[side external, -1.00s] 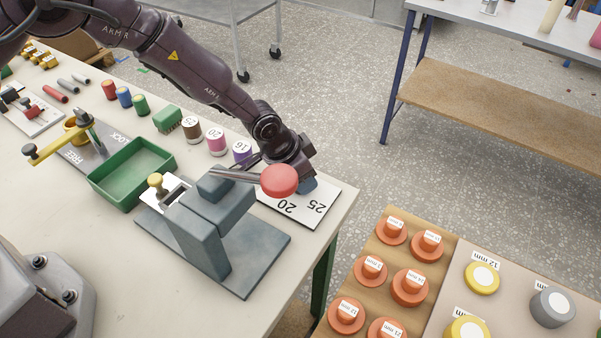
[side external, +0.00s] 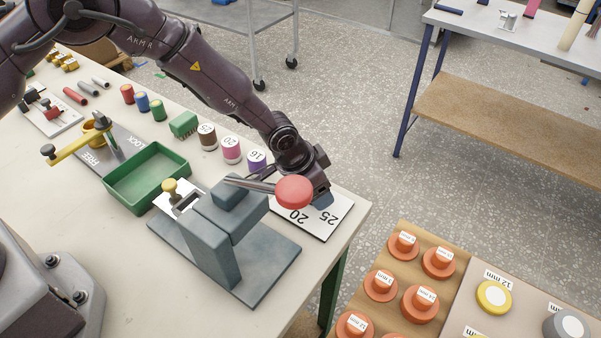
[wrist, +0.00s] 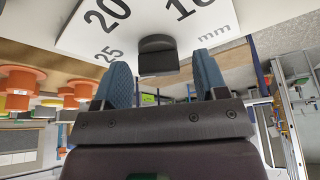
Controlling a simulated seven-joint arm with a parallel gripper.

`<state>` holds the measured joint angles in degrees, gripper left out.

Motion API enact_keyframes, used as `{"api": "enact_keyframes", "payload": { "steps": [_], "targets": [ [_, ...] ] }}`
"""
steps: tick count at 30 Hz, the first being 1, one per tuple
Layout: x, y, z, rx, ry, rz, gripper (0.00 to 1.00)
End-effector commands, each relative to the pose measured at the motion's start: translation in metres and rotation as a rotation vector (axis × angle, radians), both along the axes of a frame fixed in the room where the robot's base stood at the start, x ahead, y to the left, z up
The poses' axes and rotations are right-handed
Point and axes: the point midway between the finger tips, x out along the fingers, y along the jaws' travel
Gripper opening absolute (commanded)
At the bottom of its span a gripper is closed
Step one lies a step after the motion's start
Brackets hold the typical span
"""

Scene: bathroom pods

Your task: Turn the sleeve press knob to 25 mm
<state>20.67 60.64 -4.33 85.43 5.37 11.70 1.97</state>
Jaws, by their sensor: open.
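The dark sleeve press knob (wrist: 158,55) shows in the wrist view, by a white dial plate (wrist: 72,32) printed 16, 20, 25 and mm. My gripper (wrist: 162,68) is open. Its two blue fingertips are spread left and right of the knob, with a visible gap on each side. I cannot make out a pointer on the knob, so its setting is unclear. In the side external view the plate (side external: 340,222) lies at the bench corner. My gripper (side external: 318,197) is low over it, and the knob is hidden there.
A grey press (side external: 212,235) stands close beside my gripper. Its lever's red ball (side external: 294,192) partly covers my gripper in the side external view. A purple numbered spool (side external: 256,161) and a green tray (side external: 145,178) are farther left. The bench edge is close on the right.

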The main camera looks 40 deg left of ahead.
Motion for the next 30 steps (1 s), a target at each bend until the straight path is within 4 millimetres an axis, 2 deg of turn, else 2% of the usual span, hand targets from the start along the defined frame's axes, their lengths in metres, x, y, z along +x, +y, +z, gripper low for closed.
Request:
{"api": "enact_keyframes", "payload": {
  "steps": [7, 11, 30],
  "targets": [
    [0.0, -0.0001, -0.0002, -0.001, 0.0, -0.014, 0.66],
    [0.0008, 0.0012, -0.0003, -0.003, 0.001, -0.081, 0.66],
    [0.0025, 0.0017, -0.0006, -0.006, 0.0, -0.892, 0.66]
  ]
}}
